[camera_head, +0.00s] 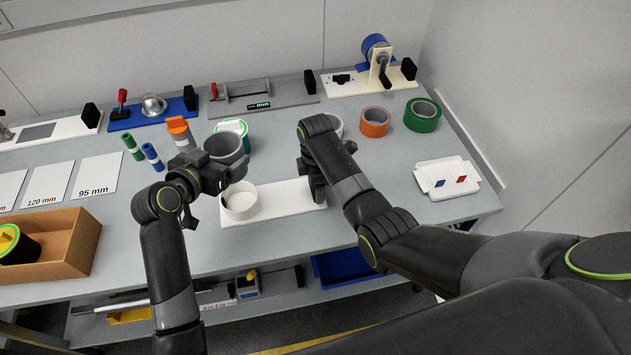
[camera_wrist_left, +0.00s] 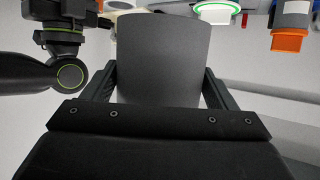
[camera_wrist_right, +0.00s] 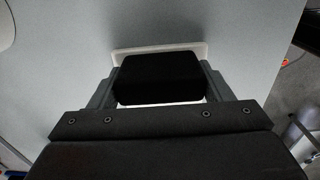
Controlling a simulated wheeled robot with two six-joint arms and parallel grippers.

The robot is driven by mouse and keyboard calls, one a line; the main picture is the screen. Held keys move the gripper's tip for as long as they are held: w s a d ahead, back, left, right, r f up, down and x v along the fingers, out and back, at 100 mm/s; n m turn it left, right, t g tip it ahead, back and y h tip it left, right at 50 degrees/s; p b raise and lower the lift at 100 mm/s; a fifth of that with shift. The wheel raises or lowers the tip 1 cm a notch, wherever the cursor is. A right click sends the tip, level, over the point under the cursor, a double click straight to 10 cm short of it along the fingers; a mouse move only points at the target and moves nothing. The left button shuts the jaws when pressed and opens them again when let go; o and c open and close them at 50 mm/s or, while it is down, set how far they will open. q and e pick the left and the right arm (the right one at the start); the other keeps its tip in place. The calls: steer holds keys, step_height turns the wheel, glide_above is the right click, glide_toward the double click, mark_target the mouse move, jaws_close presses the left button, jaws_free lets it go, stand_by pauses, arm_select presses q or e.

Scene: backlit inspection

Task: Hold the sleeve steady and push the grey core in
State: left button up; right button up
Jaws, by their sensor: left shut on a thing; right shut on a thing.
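The white sleeve (camera_head: 240,203) stands upright on a white base board (camera_head: 285,199) near the table's front. The grey core (camera_head: 224,146) is a hollow dark grey cylinder. My left gripper (camera_head: 222,173) is shut on it and holds it up by the sleeve, toward the back left; the exact gap cannot be told. The core also fills the middle of the left wrist view (camera_wrist_left: 163,50). My right gripper (camera_head: 317,186) is at the board's right end, shut on a black block (camera_wrist_right: 160,78) that shows in the right wrist view.
Tape rolls (camera_head: 374,122) lie behind my right arm. A white tray (camera_head: 447,187) is at right, a cardboard box (camera_head: 78,245) at front left. Fixtures line the back edge.

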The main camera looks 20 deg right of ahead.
mark_target(213, 149)
stand_by(0.4)
arm_select(q)
steer(key=shift+t, duration=0.4)
steer(key=w+f, duration=0.1)
steer(key=w, duration=0.1)
steer(key=w+a+f, duration=0.1)
steer(key=w, duration=0.1)
steer(key=w+a+f, duration=0.1)
steer(key=w, duration=0.1)
steer(key=shift+w+a+f, duration=0.1)
steer(key=shift+w+f, duration=0.15)
steer(key=shift+f, duration=0.05)
steer(key=w+a+f+n+t+y, duration=0.1)
steer(key=w+a+f+n+y, duration=0.15)
steer(key=w+a, duration=0.3)
steer(key=shift+m+h, duration=0.25)
steer(key=shift+h, duration=0.1)
steer(key=shift+w+d+f, duration=0.1)
steer(key=shift+d+f, duration=0.05)
steer(key=shift+f, duration=5)
steer(key=shift+f, duration=0.1)
